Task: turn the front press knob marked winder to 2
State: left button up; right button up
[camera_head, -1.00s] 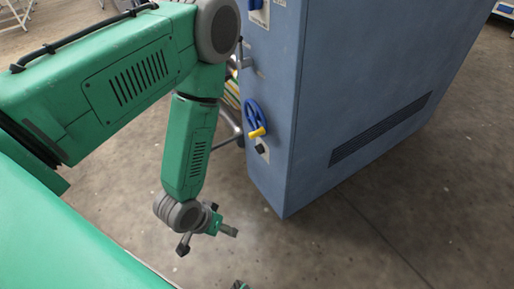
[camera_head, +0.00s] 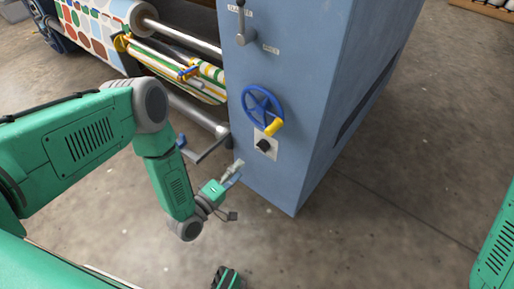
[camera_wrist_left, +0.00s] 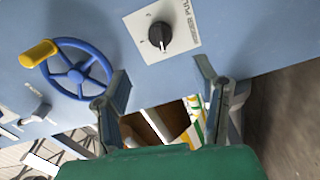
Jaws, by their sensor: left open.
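The black knob (camera_head: 264,145) sits on a white plate low on the front face of the blue press cabinet (camera_head: 325,90), just under a blue handwheel. In the left wrist view the knob (camera_wrist_left: 160,35) is at top centre, on its plate with printed lettering, partly legible. The exact pointer setting is too small to read. My left gripper (camera_head: 236,188) is open and empty, below and left of the knob in the head view, apart from it. In the left wrist view its two fingers (camera_wrist_left: 162,82) are spread below the knob plate. My right gripper is out of view.
The blue handwheel (camera_head: 262,107) with its yellow handle (camera_head: 274,127) stands out directly above the knob. A grey lever (camera_head: 243,28) is higher up. Rollers with patterned fabric (camera_head: 180,68) are to the left. Concrete floor (camera_head: 330,245) is clear in front.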

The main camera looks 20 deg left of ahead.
aim_at(259, 148)
pick_arm(q)
jog(key=b+x, duration=0.3)
jog(key=x, duration=0.8)
jog(key=shift+w+f+b, duration=0.1)
jog(key=shift+w+b, duration=0.2)
jog(key=shift+b, duration=0.1)
jog(key=shift+c, duration=0.5)
jog(key=shift+a, duration=0.15)
jog(key=c, duration=1)
